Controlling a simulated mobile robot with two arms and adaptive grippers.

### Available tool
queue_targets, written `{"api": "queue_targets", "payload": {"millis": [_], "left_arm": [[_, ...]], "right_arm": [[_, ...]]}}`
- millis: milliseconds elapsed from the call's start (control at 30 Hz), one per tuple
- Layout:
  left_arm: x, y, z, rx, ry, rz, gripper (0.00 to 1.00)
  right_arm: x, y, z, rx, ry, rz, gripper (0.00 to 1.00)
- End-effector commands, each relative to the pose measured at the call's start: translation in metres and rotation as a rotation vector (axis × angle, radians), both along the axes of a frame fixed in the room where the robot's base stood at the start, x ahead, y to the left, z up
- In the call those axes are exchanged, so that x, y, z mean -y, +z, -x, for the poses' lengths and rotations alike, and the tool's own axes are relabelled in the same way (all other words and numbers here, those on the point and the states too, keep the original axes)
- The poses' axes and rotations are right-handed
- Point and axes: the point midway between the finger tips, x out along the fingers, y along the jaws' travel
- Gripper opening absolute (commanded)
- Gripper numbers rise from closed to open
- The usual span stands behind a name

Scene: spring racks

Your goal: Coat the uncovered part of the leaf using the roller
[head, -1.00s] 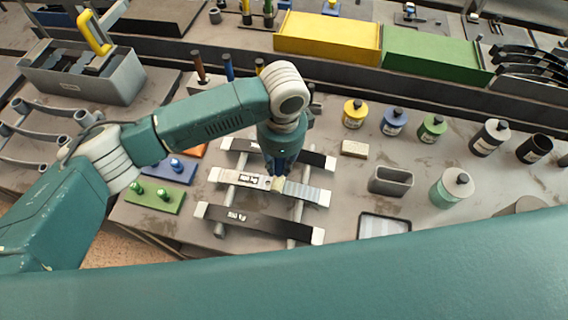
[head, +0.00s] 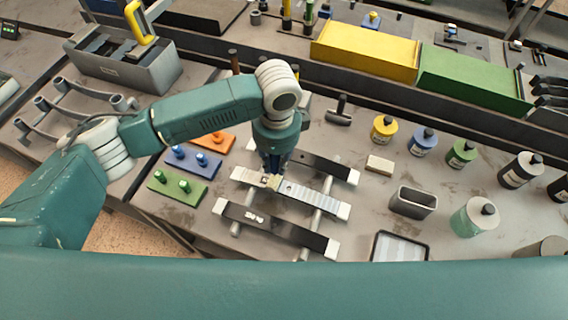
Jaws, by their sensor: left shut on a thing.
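The middle leaf (head: 314,200) lies across two grey rails, between a dark leaf (head: 325,165) behind and a dark leaf (head: 268,224) in front. Its right part looks striped light grey and its left part paler. My left gripper (head: 272,176) points down over the left part of the middle leaf. It is shut on the roller, mostly hidden by the fingers; a small pale yellowish bit (head: 269,181) shows at the leaf's surface. I cannot tell how much of the leaf beneath is covered. My right gripper is out of view.
A grey open holder (head: 413,203), a pale block (head: 379,165), a framed tray (head: 400,247) and several bottles stand to the right. Green (head: 184,189), blue (head: 193,164) and orange (head: 213,142) pegged plates lie left. A black hammer-like tool (head: 340,112) lies behind.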

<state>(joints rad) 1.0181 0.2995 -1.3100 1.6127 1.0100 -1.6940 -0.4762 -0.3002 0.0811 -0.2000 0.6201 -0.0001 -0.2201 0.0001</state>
Motion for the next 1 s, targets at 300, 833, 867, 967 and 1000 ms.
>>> {"api": "queue_targets", "payload": {"millis": [300,833,867,967,1000], "left_arm": [[-0.013,-0.001,-0.005,0.000,0.001,0.001,0.00],[-0.045,-0.006,-0.016,-0.001,0.000,0.000,0.00],[-0.046,-0.006,-0.016,-0.001,0.000,0.000,0.00],[-0.054,-0.007,-0.019,-0.002,0.003,-0.001,0.00],[-0.058,-0.007,-0.020,-0.002,0.003,-0.001,0.00]], "right_arm": [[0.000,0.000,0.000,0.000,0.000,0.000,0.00],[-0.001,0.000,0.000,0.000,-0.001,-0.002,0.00],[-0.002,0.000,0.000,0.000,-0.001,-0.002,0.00],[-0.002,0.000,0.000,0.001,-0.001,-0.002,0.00],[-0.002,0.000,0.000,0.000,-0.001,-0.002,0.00]]}}
